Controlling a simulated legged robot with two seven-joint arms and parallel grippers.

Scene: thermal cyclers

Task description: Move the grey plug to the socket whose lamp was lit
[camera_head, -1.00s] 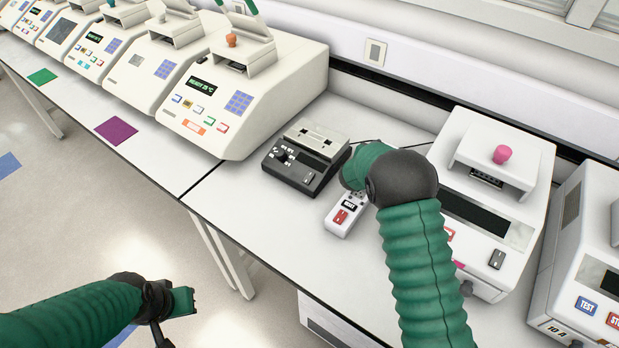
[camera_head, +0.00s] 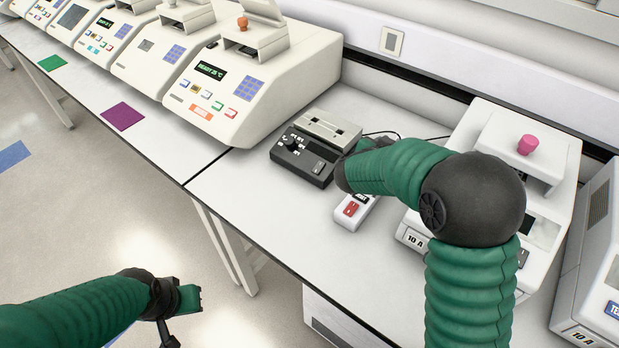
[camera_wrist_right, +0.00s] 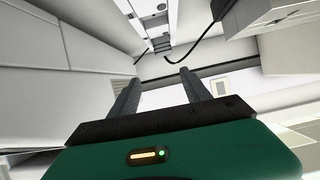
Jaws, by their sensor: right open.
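I cannot make out the grey plug for certain in either view. A white power strip with a red switch (camera_head: 351,209) lies on the bench, its far part hidden behind my right arm. A white strip with dark slots, probably the same one, shows at the top of the right wrist view (camera_wrist_right: 153,22). I cannot tell whether any lamp is lit.
A dark grey device with a knob (camera_head: 312,150) stands left of the strip. A white cycler with a pink knob (camera_head: 527,145) stands to the right, and a cream cycler (camera_head: 222,90) to the left. A black cable (camera_wrist_right: 195,45) curves near my right fingers. The front bench is clear.

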